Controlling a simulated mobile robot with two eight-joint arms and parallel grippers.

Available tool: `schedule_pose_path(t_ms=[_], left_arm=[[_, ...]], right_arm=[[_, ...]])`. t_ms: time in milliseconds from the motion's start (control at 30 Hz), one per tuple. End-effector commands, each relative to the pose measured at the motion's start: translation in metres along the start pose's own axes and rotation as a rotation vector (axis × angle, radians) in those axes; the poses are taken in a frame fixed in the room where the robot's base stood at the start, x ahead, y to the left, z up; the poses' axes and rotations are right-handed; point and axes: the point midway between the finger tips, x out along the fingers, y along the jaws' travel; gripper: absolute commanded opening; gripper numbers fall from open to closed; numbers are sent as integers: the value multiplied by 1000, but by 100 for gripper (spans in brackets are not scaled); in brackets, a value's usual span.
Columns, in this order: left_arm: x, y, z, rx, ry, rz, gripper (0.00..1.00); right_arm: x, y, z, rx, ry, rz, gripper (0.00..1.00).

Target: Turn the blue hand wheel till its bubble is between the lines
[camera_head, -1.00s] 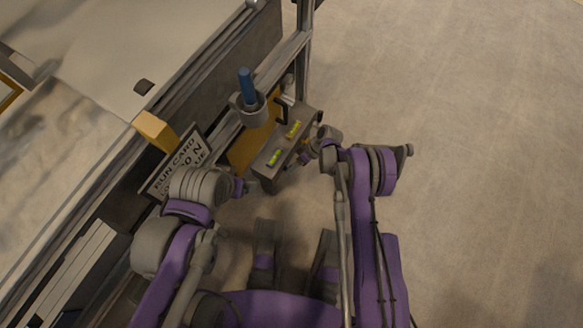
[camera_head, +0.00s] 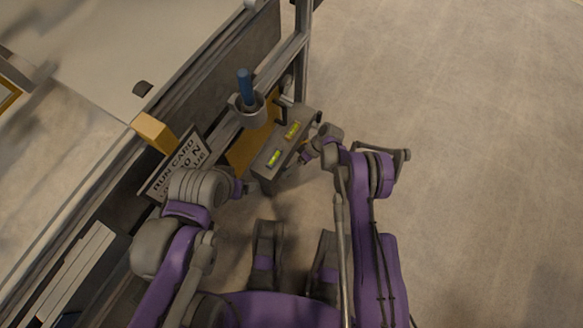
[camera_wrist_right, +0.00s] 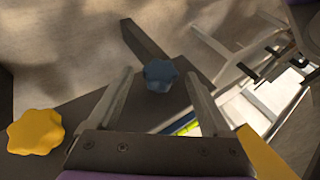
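The blue hand wheel (camera_wrist_right: 160,75) is a dark blue lobed knob in the right wrist view. It sits between the two fingertips of my right gripper (camera_wrist_right: 159,74), which is open, with a gap showing on each side. A yellow hand wheel (camera_wrist_right: 36,131) lies to the left. In the head view a grey box carries a yellow vial (camera_head: 292,130) and a green-yellow vial (camera_head: 274,157); their bubbles and lines are too small to read. My right gripper (camera_head: 308,152) is at the box's right side. My left gripper (camera_head: 243,188) is left of the box, its fingers unclear.
A run card (camera_head: 178,168) stands on the bed's near side, beside a yellow block (camera_head: 155,132). A blue-handled cylinder in a grey cup (camera_head: 246,88) stands behind the vial box. The dark bed frame fills the left; open floor (camera_head: 470,130) lies to the right.

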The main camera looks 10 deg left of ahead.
Motion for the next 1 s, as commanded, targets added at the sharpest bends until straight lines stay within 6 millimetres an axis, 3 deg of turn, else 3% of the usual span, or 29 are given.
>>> schedule_pose_path(t_ms=[267, 367, 700, 1000], left_arm=[[-1, 0, 0, 0, 0, 0, 84], [-3, 0, 0, 0, -1, 0, 84], [-14, 0, -2, 0, -1, 0, 84], [-17, 0, -3, 0, -1, 0, 84]], right_arm=[[-4, 0, 0, 0, 0, 0, 83], [-16, 0, 0, 0, 0, 0, 83], [-83, -1, 0, 1, 0, 1, 83], [-108, 0, 0, 0, 0, 1, 83]])
